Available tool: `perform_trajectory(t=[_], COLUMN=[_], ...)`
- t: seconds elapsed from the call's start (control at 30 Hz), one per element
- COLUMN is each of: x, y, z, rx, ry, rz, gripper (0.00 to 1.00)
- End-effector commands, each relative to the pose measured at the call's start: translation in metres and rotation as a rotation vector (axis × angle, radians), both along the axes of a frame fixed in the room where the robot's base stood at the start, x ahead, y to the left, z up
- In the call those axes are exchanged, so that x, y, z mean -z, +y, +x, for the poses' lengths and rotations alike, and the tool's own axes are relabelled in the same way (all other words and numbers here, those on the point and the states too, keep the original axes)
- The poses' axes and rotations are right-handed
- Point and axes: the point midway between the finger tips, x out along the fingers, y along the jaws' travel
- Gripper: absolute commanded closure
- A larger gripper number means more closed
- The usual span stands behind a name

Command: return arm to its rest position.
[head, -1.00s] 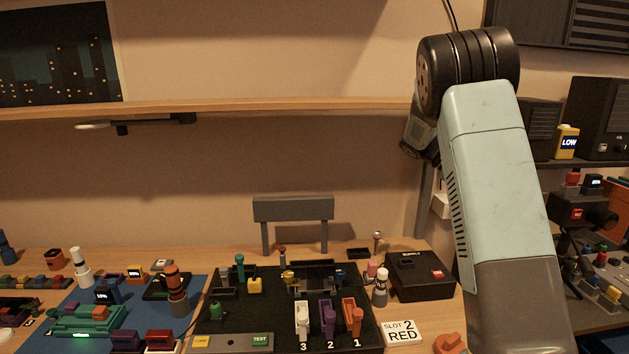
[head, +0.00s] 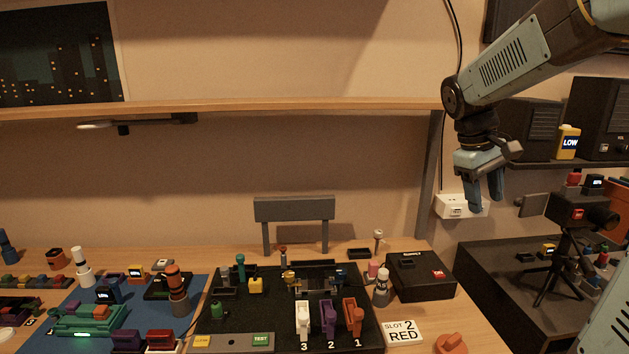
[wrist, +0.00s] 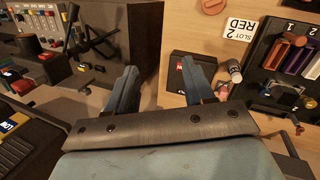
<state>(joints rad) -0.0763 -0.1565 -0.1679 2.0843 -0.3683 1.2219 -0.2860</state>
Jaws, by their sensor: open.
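My gripper (head: 487,193) hangs in the air at the right in the head view, fingers pointing down, in front of the wall and past the table's right side. It is open and empty. In the wrist view my gripper (wrist: 160,82) shows its two blue fingers apart, with nothing between them. My arm comes in from the upper right in the head view and bends down at a dark joint above the gripper.
The wooden table holds a black board (head: 270,310) with numbered slots, a black box (head: 420,277) and a "SLOT 2 RED" card (head: 403,332). A camera on a tripod (head: 575,215) stands on a dark cabinet at right. A wooden shelf (head: 220,108) runs along the wall.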

Motion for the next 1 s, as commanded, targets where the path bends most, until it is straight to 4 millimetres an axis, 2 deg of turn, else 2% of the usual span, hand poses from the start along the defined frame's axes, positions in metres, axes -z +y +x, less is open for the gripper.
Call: perform_trajectory(t=[0.03, 0.3, 0.6, 0.8, 1.0], x=[-0.003, -0.006, 0.0, 0.007, 0.012], y=[0.007, 0.044, 0.083, 0.102, 0.109], z=[-0.012, -0.065, -0.12, -0.147, -0.157], rx=[0.011, 0.081, 0.166, 0.216, 0.238], ry=[-0.038, -0.222, -0.415, -0.51, -0.55], rz=[0.024, 0.151, 0.286, 0.355, 0.385], gripper=[0.47, 0.47, 0.47, 0.47, 0.47])
